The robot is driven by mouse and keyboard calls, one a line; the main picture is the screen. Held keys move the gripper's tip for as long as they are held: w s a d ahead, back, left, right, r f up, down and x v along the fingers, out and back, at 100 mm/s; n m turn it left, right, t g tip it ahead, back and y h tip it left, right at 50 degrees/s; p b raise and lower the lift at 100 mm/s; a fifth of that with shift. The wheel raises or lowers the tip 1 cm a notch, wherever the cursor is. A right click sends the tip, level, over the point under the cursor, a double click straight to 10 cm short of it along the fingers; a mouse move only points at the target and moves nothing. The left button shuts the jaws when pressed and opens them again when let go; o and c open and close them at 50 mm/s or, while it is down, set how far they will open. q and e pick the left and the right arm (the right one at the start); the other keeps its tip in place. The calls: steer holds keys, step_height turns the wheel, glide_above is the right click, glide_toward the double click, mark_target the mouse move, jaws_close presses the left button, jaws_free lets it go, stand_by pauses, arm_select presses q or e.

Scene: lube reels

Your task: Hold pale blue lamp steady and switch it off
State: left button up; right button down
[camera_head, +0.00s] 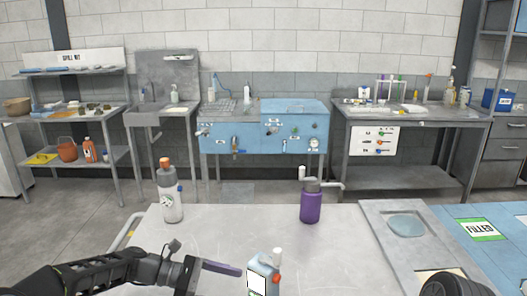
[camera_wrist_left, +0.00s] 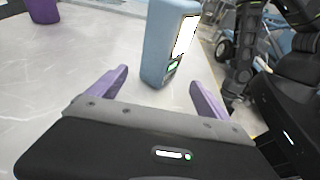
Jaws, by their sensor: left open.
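The pale blue lamp (camera_head: 257,266) stands upright at the table's near edge in the head view, its lower part cut off by the frame. It has a bright white lit panel, a white knob on top and a red-orange part on its right side. In the left wrist view the lamp (camera_wrist_left: 156,45) is just beyond the gap between my fingertips, its panel glowing. My left gripper (camera_wrist_left: 158,76) is open with purple fingers and holds nothing. In the head view one finger (camera_head: 222,268) points at the lamp from the left.
A white bottle with an orange cap (camera_head: 170,198) and a purple bottle (camera_head: 310,204) stand on the table (camera_head: 245,226). A grey tray (camera_head: 378,228) with a pale round dish (camera_head: 406,226) is at the right. The table between the bottles is clear.

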mark_target(248, 294)
arm_select(q)
steer(key=b+x, duration=0.1)
steer(key=x, duration=0.1)
steer(key=b+x, duration=0.1)
steer(key=x, duration=0.1)
steer(key=shift+f, duration=0.25)
steer(key=shift+x, duration=1.8)
steer(key=shift+r, duration=0.15)
steer(key=shift+c, duration=0.3)
steer(key=c, duration=1.1)
steer(key=shift+c, duration=0.2)
